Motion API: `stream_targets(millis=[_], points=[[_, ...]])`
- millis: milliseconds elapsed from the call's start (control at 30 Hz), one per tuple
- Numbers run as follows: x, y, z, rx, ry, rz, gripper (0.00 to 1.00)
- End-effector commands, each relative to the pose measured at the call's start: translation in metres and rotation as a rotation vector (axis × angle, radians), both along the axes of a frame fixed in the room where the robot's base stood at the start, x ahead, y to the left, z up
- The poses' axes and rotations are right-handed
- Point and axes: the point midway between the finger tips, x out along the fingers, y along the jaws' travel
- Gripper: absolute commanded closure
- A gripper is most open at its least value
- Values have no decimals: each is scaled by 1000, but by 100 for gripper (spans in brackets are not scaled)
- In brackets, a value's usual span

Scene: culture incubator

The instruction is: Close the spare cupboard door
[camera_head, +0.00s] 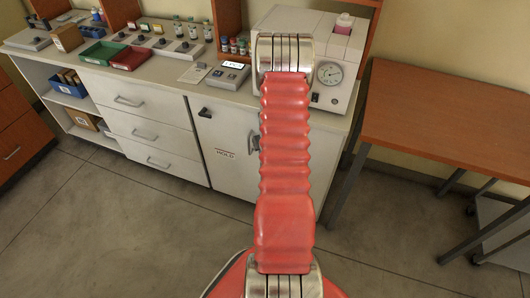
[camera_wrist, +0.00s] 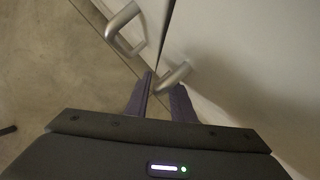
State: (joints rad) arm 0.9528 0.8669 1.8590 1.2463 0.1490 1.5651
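The white cupboard doors are under the bench in the head view. My arm covers much of the right one, and a handle (camera_head: 254,142) shows beside the arm. In the wrist view, a dark narrow gap separates the left door from the right door (camera_wrist: 240,60). One handle (camera_wrist: 122,28) is on the left door. The right door's handle (camera_wrist: 174,75) lies at my fingertips. My gripper (camera_wrist: 160,82) has its two dark fingers apart, with the handle's end between or just beyond the tips. Firm contact cannot be told.
White drawers (camera_head: 143,102) stand left of the cupboard. An orange-brown table (camera_head: 450,115) stands at the right. The benchtop bears a white machine with a dial (camera_head: 330,73), trays and bottles. The grey floor (camera_head: 120,225) before the drawers is clear.

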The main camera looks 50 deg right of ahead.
Motion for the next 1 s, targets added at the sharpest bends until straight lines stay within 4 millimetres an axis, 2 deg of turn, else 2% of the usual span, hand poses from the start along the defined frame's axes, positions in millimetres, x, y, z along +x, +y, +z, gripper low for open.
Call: stream_targets(millis=[367,1000], points=[[-4,-1,12,-7,0,-3,72],[-30,17,80,-3,-1,-1,72]])
